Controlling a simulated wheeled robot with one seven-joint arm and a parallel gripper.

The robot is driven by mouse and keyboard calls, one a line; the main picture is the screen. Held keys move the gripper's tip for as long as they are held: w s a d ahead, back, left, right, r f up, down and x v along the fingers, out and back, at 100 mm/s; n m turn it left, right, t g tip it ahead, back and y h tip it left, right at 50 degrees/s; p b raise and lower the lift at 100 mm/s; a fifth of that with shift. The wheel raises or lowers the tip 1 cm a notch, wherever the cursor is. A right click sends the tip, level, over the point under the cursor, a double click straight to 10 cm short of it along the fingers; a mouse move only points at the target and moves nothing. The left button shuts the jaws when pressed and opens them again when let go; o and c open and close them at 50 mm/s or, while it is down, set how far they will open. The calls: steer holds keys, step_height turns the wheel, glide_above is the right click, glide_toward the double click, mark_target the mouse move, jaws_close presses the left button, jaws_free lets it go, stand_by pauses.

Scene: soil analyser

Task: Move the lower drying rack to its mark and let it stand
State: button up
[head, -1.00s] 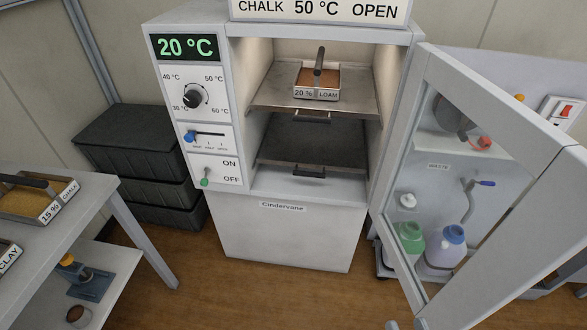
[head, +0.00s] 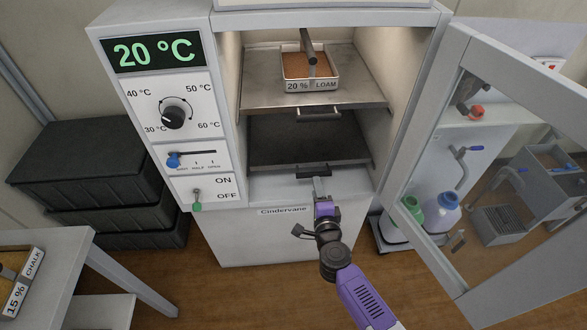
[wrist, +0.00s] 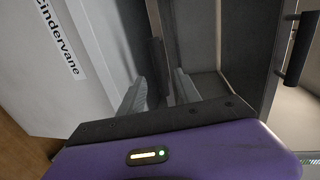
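The lower drying rack (head: 300,138) is a dark tray-like shelf inside the open oven, seemingly fully in and level. Its black handle (head: 314,171) sticks out at the front edge. My gripper (head: 318,184) is right at this handle, in front of the oven. In the wrist view the two grey fingers (wrist: 160,88) are apart, with the dark handle (wrist: 157,72) seen between or just beyond them; contact does not show. The rack's mark cannot be made out.
The upper rack (head: 265,90) holds a loam tray (head: 311,85). The oven door (head: 505,175) stands open at the right. A side table (head: 60,250) is at lower left, dark stacked crates (head: 95,165) behind it.

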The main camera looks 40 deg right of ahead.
mark_target(314, 175)
steer(key=shift+b+x, duration=1.1)
steer(key=shift+x, duration=2.75)
jaws_close()
steer(key=shift+f, duration=0.1)
